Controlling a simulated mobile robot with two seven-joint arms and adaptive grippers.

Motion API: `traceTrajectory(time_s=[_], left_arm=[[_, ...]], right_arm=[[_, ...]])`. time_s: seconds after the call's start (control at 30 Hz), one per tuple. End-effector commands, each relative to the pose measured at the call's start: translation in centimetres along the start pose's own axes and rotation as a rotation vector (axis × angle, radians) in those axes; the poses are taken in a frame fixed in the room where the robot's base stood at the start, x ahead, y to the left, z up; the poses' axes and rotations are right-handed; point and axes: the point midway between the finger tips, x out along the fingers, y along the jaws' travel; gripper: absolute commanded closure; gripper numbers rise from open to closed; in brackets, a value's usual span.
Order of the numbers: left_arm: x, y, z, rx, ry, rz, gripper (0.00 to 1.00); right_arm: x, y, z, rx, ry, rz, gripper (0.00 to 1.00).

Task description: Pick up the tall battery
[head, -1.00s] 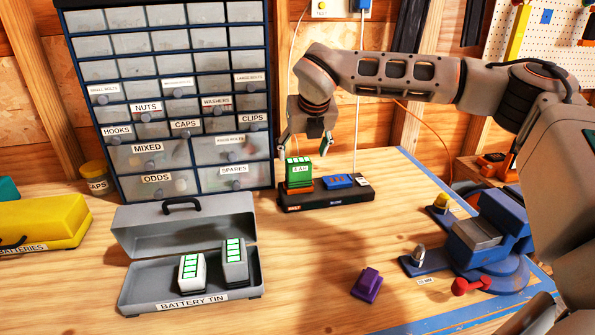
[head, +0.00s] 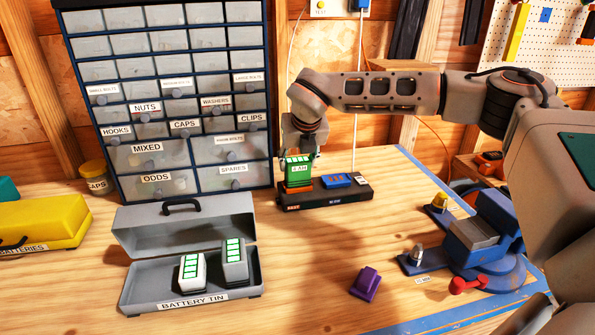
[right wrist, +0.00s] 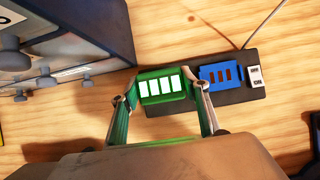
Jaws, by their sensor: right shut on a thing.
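A tall green battery (head: 299,170) with white bars and an AH label stands upright in the orange slot at the left end of the black charger (head: 326,200). My right gripper (head: 300,150) is above it, pointing down and shut on its upper part. In the right wrist view, the fingers (right wrist: 163,90) press the two sides of the green battery (right wrist: 161,86). Its lower part is hidden there. My left gripper is not in view.
A blue block (head: 337,181) sits on the charger close to the battery. The drawer cabinet (head: 195,180) stands left of the charger. An open battery tin (head: 140,285) holds two batteries. A purple block (head: 366,284) and blue vise (head: 490,240) are to the right.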

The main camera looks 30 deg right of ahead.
Motion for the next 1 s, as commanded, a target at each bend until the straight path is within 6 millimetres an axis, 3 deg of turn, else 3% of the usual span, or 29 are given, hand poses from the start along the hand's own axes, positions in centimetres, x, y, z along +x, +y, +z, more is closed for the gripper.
traceTrajectory(time_s=[0.27, 0.47, 1.0], left_arm=[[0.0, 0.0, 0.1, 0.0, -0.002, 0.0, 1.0], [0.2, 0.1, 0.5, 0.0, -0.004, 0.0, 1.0], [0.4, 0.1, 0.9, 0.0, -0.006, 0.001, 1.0]], right_arm=[[-0.6, 0.0, 0.5, 0.0, -0.004, 0.001, 0.84], [-2.7, 0.1, 1.7, 0.0, -0.006, 0.002, 0.84], [-14.4, 0.1, 8.3, 0.0, -0.005, 0.001, 0.84]])
